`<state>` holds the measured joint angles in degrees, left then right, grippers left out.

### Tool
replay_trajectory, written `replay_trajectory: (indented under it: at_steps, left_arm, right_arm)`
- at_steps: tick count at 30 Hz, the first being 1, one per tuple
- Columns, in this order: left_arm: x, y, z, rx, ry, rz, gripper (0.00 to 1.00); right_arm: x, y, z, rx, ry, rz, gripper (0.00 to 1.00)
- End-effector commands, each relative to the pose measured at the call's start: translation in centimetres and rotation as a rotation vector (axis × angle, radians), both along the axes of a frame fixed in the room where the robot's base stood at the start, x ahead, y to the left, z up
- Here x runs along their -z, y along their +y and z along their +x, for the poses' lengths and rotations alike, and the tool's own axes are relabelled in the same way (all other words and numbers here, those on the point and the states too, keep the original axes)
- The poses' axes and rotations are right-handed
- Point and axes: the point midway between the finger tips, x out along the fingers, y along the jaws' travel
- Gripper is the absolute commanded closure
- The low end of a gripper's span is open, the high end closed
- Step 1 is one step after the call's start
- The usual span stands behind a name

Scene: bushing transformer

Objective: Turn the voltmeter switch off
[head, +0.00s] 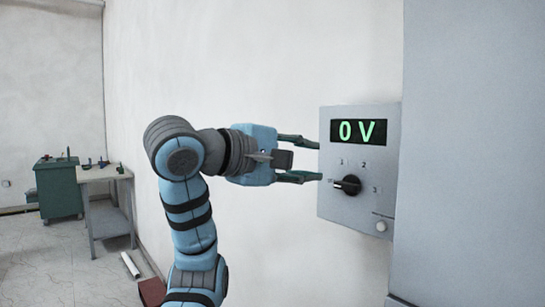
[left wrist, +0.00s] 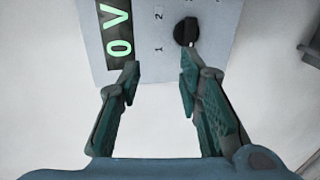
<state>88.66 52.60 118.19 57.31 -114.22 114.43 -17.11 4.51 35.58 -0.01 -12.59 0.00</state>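The voltmeter (head: 330,196) is a grey box on the wall, with a dark display (head: 358,132) that reads "0 V" in green. Its black rotary switch knob (head: 349,185) sits below the display among small number marks; it also shows in the left wrist view (left wrist: 186,32). My left gripper (head: 312,160) is open and empty at the voltmeter's left edge. In the left wrist view its fingertips (left wrist: 160,76) are apart, with the knob just beyond the right finger. My right gripper is not in view.
A large grey cabinet (head: 470,150) stands directly right of the voltmeter. A table (head: 105,174) with small tools and a green cabinet (head: 58,190) are far left. A white tube (head: 130,265) lies on the floor. The wall left of the voltmeter is bare.

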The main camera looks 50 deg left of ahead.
Motion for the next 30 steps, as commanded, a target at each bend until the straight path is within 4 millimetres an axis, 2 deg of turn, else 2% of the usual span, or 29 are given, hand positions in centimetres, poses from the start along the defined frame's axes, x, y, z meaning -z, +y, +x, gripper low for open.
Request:
replay_trajectory:
  at_steps: [18,30]
  left_arm:
    - [0.1,-0.1,-6.3,-0.002,0.001,0.001,0.68]
    - [0.2,-0.2,-6.9,-0.002,0.004,0.000,0.68]
  right_arm:
    - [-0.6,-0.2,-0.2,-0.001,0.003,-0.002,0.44]
    - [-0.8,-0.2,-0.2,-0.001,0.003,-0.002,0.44]
